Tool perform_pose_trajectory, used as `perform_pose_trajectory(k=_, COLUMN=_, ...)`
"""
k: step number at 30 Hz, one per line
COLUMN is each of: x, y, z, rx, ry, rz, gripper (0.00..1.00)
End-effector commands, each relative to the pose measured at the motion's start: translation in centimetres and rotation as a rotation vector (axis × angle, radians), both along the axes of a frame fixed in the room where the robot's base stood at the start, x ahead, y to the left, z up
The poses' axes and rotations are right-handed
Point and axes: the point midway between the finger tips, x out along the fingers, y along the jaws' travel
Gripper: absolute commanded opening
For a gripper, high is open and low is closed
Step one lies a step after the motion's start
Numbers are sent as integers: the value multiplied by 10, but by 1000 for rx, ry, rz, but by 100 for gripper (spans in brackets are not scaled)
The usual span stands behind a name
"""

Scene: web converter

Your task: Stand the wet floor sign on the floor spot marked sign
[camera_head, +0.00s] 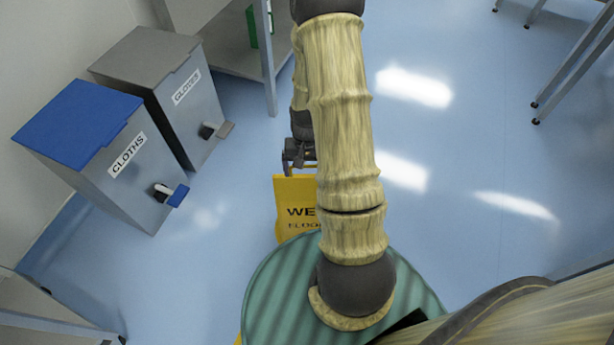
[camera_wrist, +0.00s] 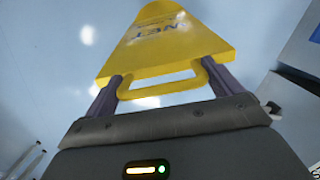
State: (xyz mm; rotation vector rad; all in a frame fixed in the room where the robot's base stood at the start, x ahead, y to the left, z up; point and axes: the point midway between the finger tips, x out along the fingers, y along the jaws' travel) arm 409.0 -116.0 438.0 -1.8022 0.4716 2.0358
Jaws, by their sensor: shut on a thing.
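The yellow wet floor sign (camera_head: 294,205) hangs below my gripper (camera_head: 300,158) in the head view, with dark lettering on its face. My arm and the green-striped round part of my body hide its right side and lower part. In the wrist view the sign (camera_wrist: 165,45) stretches away from the jaws, and its handle loop (camera_wrist: 160,90) lies between the two fingers of my gripper (camera_wrist: 165,88). The gripper is shut on the sign's handle. I cannot tell whether the sign's foot touches the floor. No floor spot marked sign is visible in either view.
A blue-lidded bin labelled cloths (camera_head: 118,165) and a grey bin labelled gloves (camera_head: 185,100) stand at the left by the wall. A metal table (camera_head: 235,45) stands behind them. Table legs (camera_head: 570,75) show at the upper right. The blue floor (camera_head: 460,160) at right is clear.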

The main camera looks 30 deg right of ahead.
Motion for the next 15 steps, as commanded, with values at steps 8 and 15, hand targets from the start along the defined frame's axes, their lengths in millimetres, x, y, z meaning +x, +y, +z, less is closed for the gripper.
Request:
perform_pose_trajectory(k=8, x=-1, y=-2, z=-24, rx=0, ry=0, rz=-5, gripper=29)
perform_pose_trajectory(k=15, x=0, y=-2, z=-37, rx=-1, ry=-2, rz=-6, gripper=29)
